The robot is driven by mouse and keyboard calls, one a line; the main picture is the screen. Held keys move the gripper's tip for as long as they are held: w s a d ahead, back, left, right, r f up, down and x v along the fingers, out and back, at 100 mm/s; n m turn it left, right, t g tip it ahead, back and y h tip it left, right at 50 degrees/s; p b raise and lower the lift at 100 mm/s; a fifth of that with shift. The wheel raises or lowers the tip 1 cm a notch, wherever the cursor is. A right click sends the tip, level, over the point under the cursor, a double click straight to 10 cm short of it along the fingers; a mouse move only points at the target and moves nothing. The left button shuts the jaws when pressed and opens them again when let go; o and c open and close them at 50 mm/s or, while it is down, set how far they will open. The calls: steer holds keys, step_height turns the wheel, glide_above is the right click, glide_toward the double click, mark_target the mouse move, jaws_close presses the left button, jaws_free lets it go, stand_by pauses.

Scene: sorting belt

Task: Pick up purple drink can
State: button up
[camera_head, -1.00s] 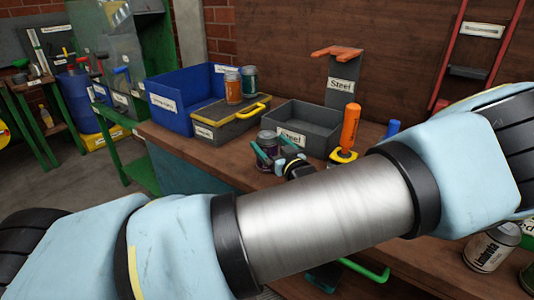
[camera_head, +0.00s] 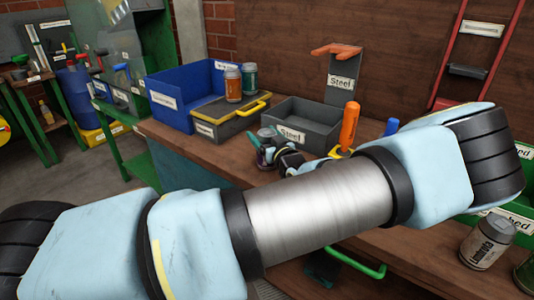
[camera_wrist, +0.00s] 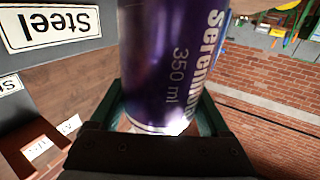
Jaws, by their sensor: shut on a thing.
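The purple drink can (camera_wrist: 165,60) fills the upper middle of the wrist view, with white lettering and a pale metal rim. My gripper (camera_wrist: 160,112) is shut on it, a green finger on each side. In the head view the can (camera_head: 266,136) shows only in part, in front of the grey "Steel" bin. My gripper (camera_head: 262,156) is around it there, partly hidden by my arm. I cannot tell whether the can's base is clear of the bench.
The grey bin (camera_head: 318,112) stands close behind the can. An orange-handled tool (camera_head: 349,124) is right. A grey-white can (camera_head: 486,244) stands front right.

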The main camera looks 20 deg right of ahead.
steer(key=c, duration=0.9)
steer(key=shift+r, duration=0.1)
